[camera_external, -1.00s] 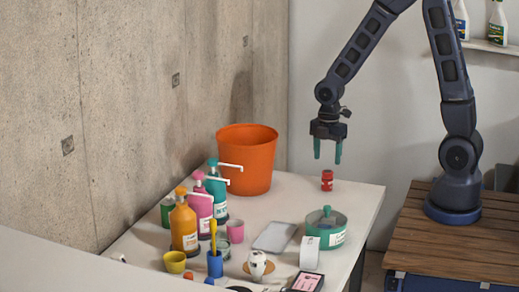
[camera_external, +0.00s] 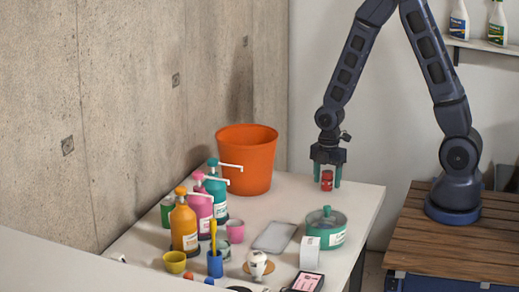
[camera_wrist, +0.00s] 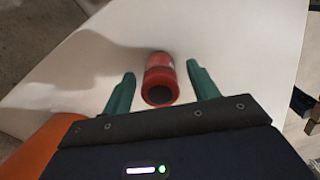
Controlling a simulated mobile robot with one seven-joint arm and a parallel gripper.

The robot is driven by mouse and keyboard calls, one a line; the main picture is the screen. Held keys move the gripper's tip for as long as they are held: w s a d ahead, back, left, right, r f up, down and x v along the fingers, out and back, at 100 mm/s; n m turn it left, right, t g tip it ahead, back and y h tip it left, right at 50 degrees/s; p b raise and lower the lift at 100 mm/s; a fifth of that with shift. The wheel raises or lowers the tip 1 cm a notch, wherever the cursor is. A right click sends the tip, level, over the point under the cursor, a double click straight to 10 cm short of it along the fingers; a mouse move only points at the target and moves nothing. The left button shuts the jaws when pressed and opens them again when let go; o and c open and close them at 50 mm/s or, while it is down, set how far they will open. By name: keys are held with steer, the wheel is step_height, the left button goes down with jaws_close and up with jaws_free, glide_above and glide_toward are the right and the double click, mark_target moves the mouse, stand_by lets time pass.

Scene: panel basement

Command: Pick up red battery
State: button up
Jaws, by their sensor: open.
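The red battery (camera_external: 327,180) is a small red cylinder standing upright on the white table, near its far right corner. My gripper (camera_external: 327,182) is lowered over it, with one green finger on each side. In the wrist view the battery (camera_wrist: 159,80) shows between the open fingers of my gripper (camera_wrist: 163,82), with a gap visible on both sides. The fingers do not appear to touch it.
An orange bucket (camera_external: 247,160) stands left of my gripper. A green pot (camera_external: 326,229), a grey tray (camera_external: 274,238) and several pump bottles, including an orange one (camera_external: 184,228), stand nearer the camera. The table (camera_external: 352,203) is bare around the battery.

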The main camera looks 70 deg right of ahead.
steer(key=c, duration=1.1)
